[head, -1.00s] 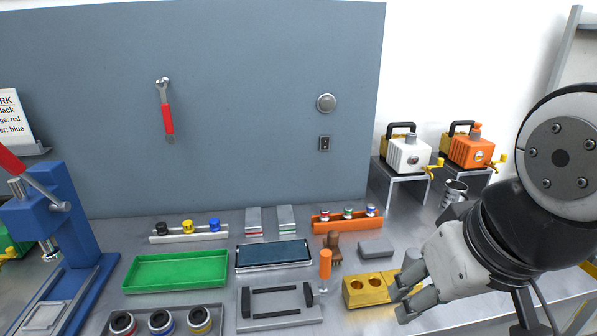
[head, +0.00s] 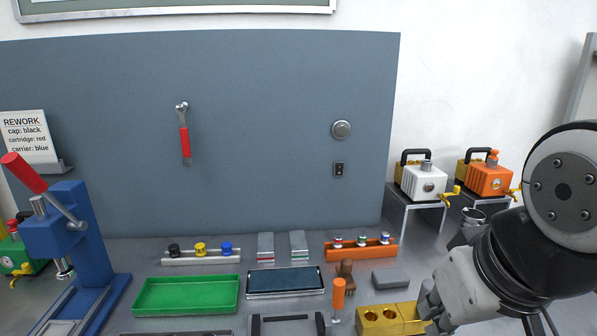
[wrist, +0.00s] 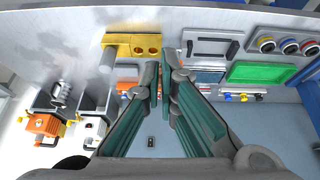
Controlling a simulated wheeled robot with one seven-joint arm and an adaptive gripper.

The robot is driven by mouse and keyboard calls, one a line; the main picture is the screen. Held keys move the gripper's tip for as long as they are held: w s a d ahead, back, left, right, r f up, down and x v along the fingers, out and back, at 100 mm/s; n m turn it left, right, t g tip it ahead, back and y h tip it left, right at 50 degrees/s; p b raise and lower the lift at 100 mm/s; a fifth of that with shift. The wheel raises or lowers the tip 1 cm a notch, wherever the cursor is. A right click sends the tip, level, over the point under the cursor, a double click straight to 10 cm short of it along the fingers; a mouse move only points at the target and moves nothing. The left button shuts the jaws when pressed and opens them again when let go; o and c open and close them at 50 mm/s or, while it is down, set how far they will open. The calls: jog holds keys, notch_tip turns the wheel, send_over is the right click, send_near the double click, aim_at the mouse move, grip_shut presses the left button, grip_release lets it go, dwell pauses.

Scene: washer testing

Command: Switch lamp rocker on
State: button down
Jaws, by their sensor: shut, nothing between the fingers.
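The lamp rocker (head: 339,169) is a small dark switch plate on the grey upright panel, below a round silver-rimmed fitting (head: 341,130). In the wrist view the rocker (wrist: 151,142) shows small, beyond and below the fingers in the picture. Which way the rocker is tipped is too small to tell. My gripper (head: 428,307) is at the lower right of the head view, over the bench by the yellow block and well away from the panel. In the wrist view my gripper (wrist: 160,80) has its fingers close together with nothing between them.
A yellow block with holes (head: 385,319) is beside my gripper. An orange-handled tool (head: 338,292), an orange rack (head: 360,249) and a grey block (head: 391,279) stand nearby. White (head: 424,181) and orange (head: 491,182) machines stand right of the panel. The panel around the rocker is clear.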

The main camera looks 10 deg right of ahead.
aim_at(339, 166)
jog(key=w+f+n+t+b, duration=0.25)
jog(key=w+t, duration=0.45)
jog(key=w, duration=2.6)
jog(key=w+d+f+m+t+b, duration=0.1)
jog(key=w+d+f+t, duration=0.1)
jog(key=w, duration=0.6)
jog(key=w+d+f+m+t+b, duration=0.1)
jog(key=w+f+t, duration=0.3)
jog(key=w, duration=0.5)
jog(key=shift+d+f+m+t+b, duration=0.35)
jog(key=shift+d+t, duration=0.25)
jog(key=shift+t, duration=0.3)
jog(key=shift+w, duration=0.1)
jog(key=w, duration=0.4)
jog(key=w+r, duration=0.1)
jog(key=w, duration=0.4)
jog(key=w+r, duration=0.1)
jog(key=w, duration=0.3)
jog(key=shift+w, duration=0.35)
jog(key=shift+r, duration=0.15)
